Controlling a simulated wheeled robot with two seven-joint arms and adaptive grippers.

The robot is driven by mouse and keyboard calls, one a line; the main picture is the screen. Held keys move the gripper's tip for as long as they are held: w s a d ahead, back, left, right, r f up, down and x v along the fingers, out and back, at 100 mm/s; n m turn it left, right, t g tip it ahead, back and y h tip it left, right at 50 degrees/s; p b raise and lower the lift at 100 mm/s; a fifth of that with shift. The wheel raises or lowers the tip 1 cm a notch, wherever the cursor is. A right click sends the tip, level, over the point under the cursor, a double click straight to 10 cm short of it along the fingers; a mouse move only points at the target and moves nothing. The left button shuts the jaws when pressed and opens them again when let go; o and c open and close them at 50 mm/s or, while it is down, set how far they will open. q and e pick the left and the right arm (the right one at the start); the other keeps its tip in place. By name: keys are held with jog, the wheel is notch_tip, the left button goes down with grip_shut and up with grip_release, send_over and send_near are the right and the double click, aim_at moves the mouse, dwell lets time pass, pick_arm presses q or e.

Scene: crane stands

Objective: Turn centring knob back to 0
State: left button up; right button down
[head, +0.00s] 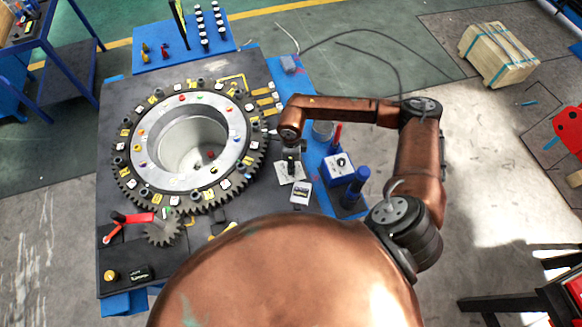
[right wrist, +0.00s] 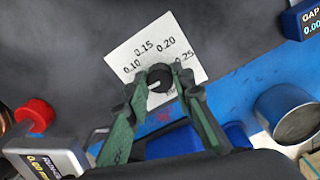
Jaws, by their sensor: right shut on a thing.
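The black knob (right wrist: 160,79) sits on a white dial plate (right wrist: 125,55) marked 0.10, 0.15, 0.20 and 0.25 in the right wrist view. The rest of the scale is hidden by my fingers. A short pale mark shows on the knob's lower left. My right gripper (right wrist: 161,80) has its two green-and-black fingers on either side of the knob, shut on it. In the head view the dial plate (head: 290,178) lies right of the toothed ring, with my right gripper (head: 291,164) over it and hiding most of the knob. My left gripper is not in view.
A small readout box (head: 301,192) stands just in front of the plate. A blue box with a white-faced knob (head: 340,165) and a blue post (head: 356,185) stand to the right. A metal cup (right wrist: 285,115) is close by. The toothed ring (head: 190,140) fills the table's left.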

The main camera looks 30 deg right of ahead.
jog(key=shift+n+b, duration=0.4)
jog(key=shift+n, duration=0.1)
jog(key=c, duration=1.7)
grip_release()
jog(key=shift+o, duration=0.2)
jog(key=shift+r, duration=0.1)
notch_tip(320, 180, up, 12)
